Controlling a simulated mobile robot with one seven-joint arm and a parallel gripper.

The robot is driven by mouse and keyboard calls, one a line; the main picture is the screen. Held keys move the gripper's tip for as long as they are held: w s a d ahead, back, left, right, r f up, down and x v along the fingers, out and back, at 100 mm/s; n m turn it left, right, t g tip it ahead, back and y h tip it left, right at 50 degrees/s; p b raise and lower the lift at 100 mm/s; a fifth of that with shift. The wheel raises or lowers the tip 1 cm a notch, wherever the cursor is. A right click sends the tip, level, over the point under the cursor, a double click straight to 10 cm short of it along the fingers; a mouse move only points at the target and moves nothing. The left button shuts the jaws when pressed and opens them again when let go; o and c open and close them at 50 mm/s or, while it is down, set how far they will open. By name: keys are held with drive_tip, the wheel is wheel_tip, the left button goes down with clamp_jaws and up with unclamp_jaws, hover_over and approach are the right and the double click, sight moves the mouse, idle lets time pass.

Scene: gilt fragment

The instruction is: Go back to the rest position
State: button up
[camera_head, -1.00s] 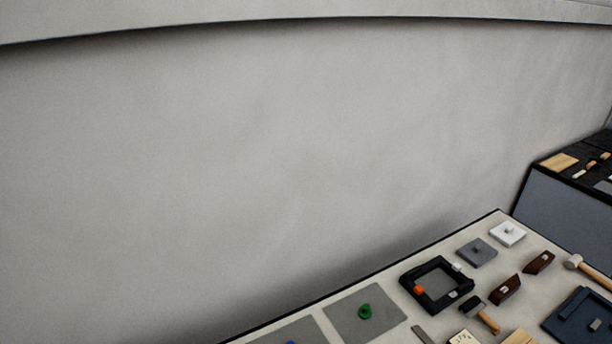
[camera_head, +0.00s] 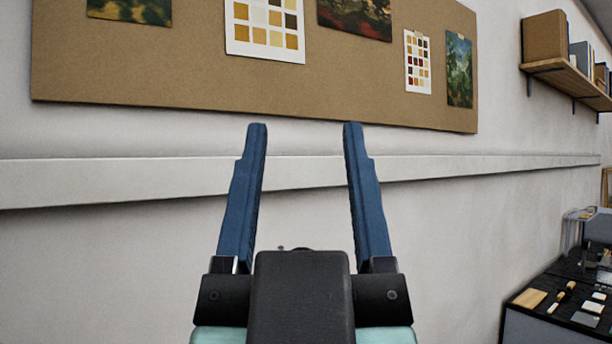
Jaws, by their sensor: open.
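My gripper (camera_head: 305,130) shows in the middle of the head view. Its two blue fingers point up and stand wide apart, with nothing between them. It is open and empty, in front of the pale wall (camera_head: 120,255) and below the pinboard. The fingers touch nothing that I can see.
A brown pinboard (camera_head: 190,105) with pictures and colour charts hangs on the wall above a pale rail (camera_head: 110,181). A wooden shelf (camera_head: 575,82) holds boxes at upper right. A dark bench (camera_head: 512,298) with small items stands at lower right.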

drive_tip(key=shift+s+r, duration=0.3)
wheel_tip(320, 180, down, 6)
drive_tip(key=b, duration=0.6)
drive_tip(key=shift+f, duration=0.1)
idle(0.5)
